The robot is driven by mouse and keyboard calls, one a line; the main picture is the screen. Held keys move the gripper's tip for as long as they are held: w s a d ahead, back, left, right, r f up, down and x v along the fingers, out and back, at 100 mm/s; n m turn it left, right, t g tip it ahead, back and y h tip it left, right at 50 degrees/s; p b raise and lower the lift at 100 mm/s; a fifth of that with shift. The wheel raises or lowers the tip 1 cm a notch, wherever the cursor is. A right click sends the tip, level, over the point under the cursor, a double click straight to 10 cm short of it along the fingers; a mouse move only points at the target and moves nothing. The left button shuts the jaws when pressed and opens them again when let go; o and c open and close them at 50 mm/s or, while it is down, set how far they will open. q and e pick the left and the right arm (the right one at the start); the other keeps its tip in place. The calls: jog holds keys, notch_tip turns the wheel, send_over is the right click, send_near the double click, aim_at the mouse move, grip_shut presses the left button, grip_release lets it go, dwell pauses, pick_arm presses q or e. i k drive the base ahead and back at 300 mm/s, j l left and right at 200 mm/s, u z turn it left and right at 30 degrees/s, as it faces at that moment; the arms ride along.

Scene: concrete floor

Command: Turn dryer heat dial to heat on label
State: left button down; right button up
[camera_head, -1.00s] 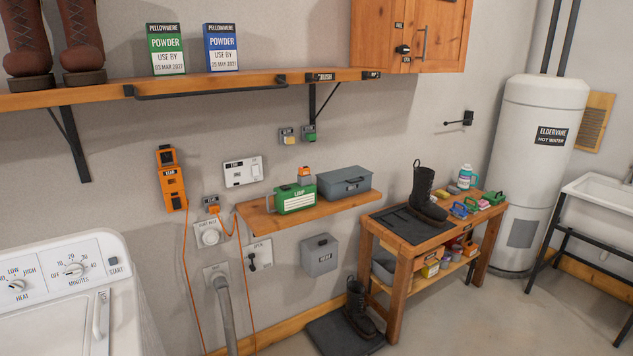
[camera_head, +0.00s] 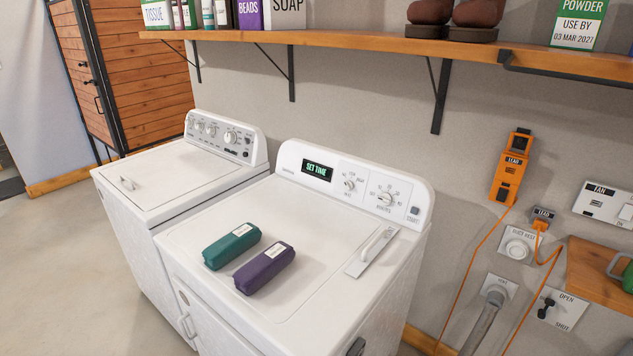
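The dryer (camera_head: 312,262) is the white machine on the right of two, with a display reading SET TIME (camera_head: 317,171) on its back panel. The heat dial (camera_head: 349,185) is the smaller knob just right of the display. Its labels are too small to read, so I cannot tell its setting. The larger minutes dial (camera_head: 385,199) sits to its right, with a start button (camera_head: 414,211) beyond. Neither of my grippers shows in the view.
A green bundle (camera_head: 231,246) and a purple bundle (camera_head: 264,268) lie on the dryer top. A washer (camera_head: 180,180) stands to the left. A wooden shelf (camera_head: 370,41) runs above. An orange cord device (camera_head: 510,167) hangs on the wall at right. Open floor shows at left.

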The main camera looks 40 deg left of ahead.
aim_at(349, 185)
jog(key=i+l+u, duration=0.1)
jog(key=u, duration=0.4)
jog(key=i+l+u, duration=0.2)
jog(key=u, duration=0.25)
jog(key=i+l+u, duration=0.1)
jog(key=u, duration=0.4)
jog(key=i+l+u, duration=0.1)
jog(key=l+u, duration=0.15)
jog(key=u, duration=0.15)
jog(key=l+u, duration=0.25)
jog(key=u, duration=0.2)
jog(key=i+l+u, duration=0.1)
jog(key=l+u, duration=0.3)
jog(key=j, duration=0.15)
